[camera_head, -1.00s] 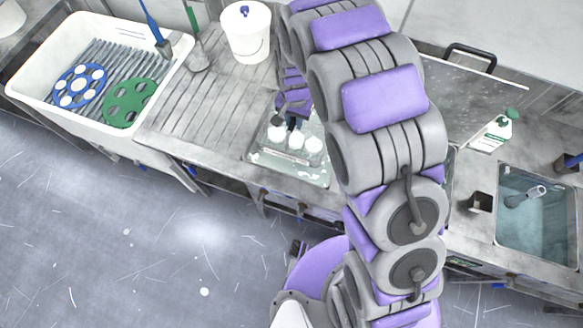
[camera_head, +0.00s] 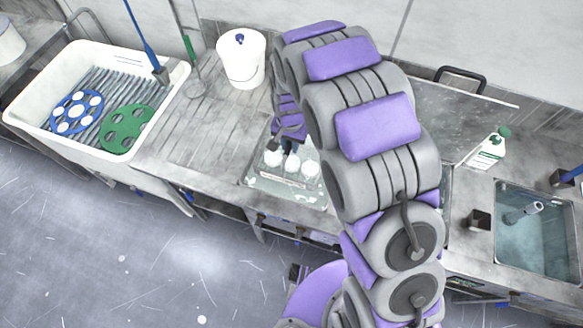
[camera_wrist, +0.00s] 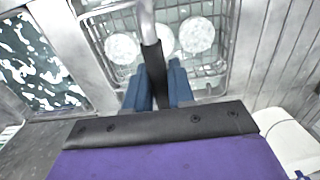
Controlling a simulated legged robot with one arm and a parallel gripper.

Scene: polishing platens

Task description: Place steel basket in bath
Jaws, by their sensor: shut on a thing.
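The steel basket (camera_wrist: 215,75) is a wire basket with several white round discs in it. In the wrist view its upright handle with a black grip (camera_wrist: 154,72) stands between my blue fingers. My gripper (camera_head: 289,146) is shut on this handle, and it also shows in the wrist view (camera_wrist: 152,88). In the head view the basket (camera_head: 287,182) is low at the tank beside the ridged drainboard. I cannot tell whether it rests on the tank's bottom or hangs just above. My arm hides the tank's right side.
A foamy bath (camera_wrist: 38,65) adjoins on the left in the wrist view. The ridged drainboard (camera_head: 200,125) is clear beside a white bucket (camera_head: 241,62). A white tub (camera_head: 65,150) holds blue and green discs. A bath (camera_head: 535,240) and a bottle (camera_head: 492,150) are on the right.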

